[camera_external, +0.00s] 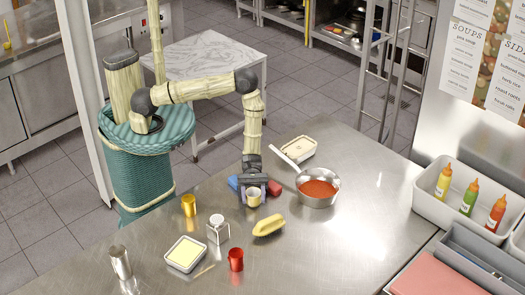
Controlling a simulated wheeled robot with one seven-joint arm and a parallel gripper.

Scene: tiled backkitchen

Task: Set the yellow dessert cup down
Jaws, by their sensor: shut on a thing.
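My gripper (253,190) points down over the steel counter and is shut on a small pale yellow cup (254,198), which I take to be the yellow dessert cup. The cup looks upright, at or just above the counter top; I cannot tell whether it touches. A blue part shows at the left of the gripper and a red part at its right. A shiny golden-yellow cup (189,206) stands apart to the left.
Close right is a pan of red sauce (318,189), with a white tub (299,150) behind. A yellow banana-like item (269,225), a clear-sided shaker (218,229), a red cup (236,260), a butter-coloured tub (186,254) and a steel tumbler (120,262) stand in front.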

